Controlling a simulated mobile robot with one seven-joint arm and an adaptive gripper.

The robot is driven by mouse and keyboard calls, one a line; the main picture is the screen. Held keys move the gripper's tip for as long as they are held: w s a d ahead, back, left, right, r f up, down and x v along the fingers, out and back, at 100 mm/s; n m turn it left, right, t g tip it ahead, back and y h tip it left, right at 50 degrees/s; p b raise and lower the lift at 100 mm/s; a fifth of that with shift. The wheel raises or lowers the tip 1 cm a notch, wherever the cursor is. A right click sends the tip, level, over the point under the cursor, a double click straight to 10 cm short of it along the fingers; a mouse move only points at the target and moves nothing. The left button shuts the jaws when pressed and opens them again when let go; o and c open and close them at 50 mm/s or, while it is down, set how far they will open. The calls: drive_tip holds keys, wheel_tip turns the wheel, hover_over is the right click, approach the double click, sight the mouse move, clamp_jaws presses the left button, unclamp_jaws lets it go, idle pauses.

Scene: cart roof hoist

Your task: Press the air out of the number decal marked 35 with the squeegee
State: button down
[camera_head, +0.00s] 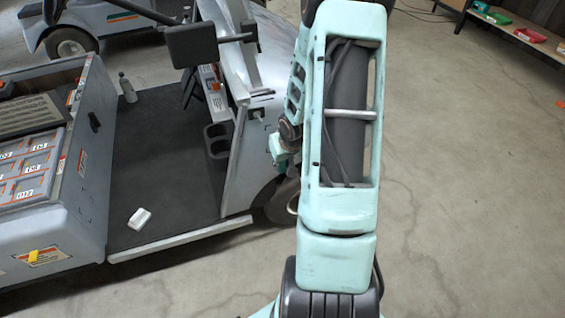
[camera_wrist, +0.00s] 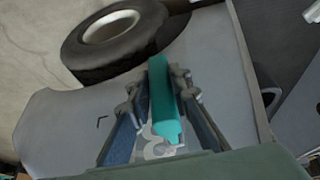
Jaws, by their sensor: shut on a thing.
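In the wrist view my gripper (camera_wrist: 156,84) is shut on the teal squeegee (camera_wrist: 163,100), a long narrow bar between its two fingers. Behind the squeegee and between the fingers, a pale number-like marking (camera_wrist: 158,148) shows on the grey cart panel (camera_wrist: 60,118); it is probably the decal. The squeegee and fingers cover much of it, so I cannot read its number. I cannot tell whether the squeegee touches it. In the head view my arm hides the squeegee and the decal.
A black cart wheel (camera_wrist: 115,40) lies beyond the panel. In the head view, the cart floor (camera_head: 160,165) holds a white object (camera_head: 139,218) and a grey bottle (camera_head: 127,90). A shelf with bins (camera_head: 530,35) stands at the upper right.

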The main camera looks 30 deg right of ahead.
drive_tip(key=shift+w+d, duration=0.15)
drive_tip(key=shift+w, duration=0.6)
drive_tip(key=shift+d+p, duration=0.1)
drive_tip(key=shift+p, duration=0.2)
drive_tip(key=s+d+p, duration=0.1)
drive_tip(key=d+p, duration=0.4)
drive_tip(key=d, duration=0.3)
drive_tip(key=shift+s+p, duration=0.3)
drive_tip(key=shift+s, duration=0.1)
idle(0.7)
drive_tip(key=shift+d+r, duration=0.1)
drive_tip(key=shift+d, duration=0.1)
drive_tip(key=shift+w+a+b, duration=0.3)
drive_tip(key=shift+a+b, duration=0.4)
drive_tip(key=shift+a, duration=0.75)
drive_tip(key=shift+w+a+b, duration=0.35)
drive_tip(key=shift+a+b, duration=0.35)
drive_tip(key=shift+a, duration=0.7)
drive_tip(key=shift+w+a+b, duration=0.3)
drive_tip(key=shift+a+b, duration=0.4)
drive_tip(key=shift+a, duration=0.75)
